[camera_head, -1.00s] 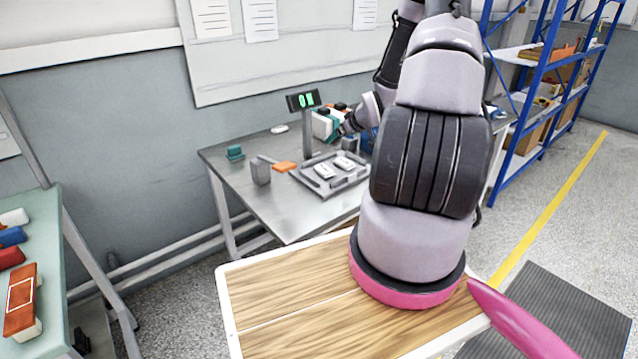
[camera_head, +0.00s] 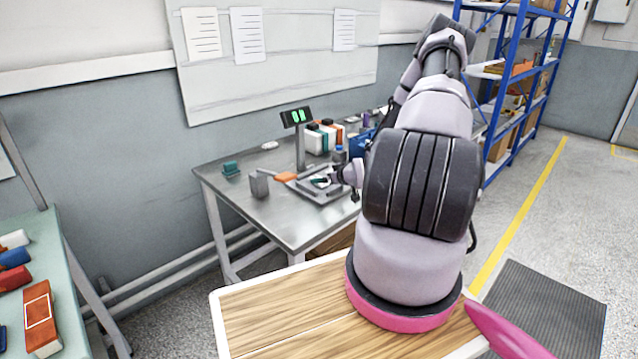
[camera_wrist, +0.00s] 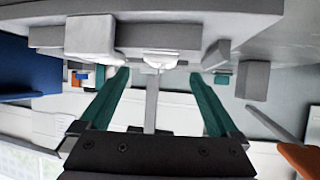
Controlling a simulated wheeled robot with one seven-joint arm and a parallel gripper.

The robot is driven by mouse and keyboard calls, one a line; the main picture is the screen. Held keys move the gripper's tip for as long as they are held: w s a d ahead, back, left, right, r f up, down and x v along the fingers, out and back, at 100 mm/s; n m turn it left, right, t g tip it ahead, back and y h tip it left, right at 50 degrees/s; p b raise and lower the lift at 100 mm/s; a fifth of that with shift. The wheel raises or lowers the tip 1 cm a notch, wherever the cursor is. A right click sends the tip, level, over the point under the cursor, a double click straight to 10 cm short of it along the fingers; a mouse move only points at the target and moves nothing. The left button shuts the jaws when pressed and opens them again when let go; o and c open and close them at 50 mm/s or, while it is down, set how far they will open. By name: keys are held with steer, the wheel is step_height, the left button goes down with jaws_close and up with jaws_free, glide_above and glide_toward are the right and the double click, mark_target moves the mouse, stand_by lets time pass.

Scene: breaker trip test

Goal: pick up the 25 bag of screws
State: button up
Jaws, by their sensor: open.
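In the head view my gripper (camera_head: 323,182), with teal fingers, is low over the grey tray (camera_head: 312,196) on the metal table. The arm and gripper hide much of the tray's contents. In the wrist view, which looks inverted, my gripper (camera_wrist: 160,74) is open, its two teal fingers spread apart. A small white object (camera_wrist: 160,60) shows near the gap between the fingertips, and a larger white, bag-like shape (camera_wrist: 90,38) lies to the left. No number is readable, so I cannot tell which is the 25 bag.
A display (camera_head: 297,116) on a post stands behind the tray, with several bottles (camera_head: 320,138) right of it. A grey block (camera_head: 258,184) and an orange item (camera_head: 286,176) lie left of the tray. A blue bin (camera_head: 360,143) stands at the right.

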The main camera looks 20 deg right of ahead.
steer(key=x, duration=0.4)
steer(key=shift+w+a+f, duration=0.1)
steer(key=shift+w+f, duration=0.15)
steer(key=shift+w, duration=0.05)
jaws_close()
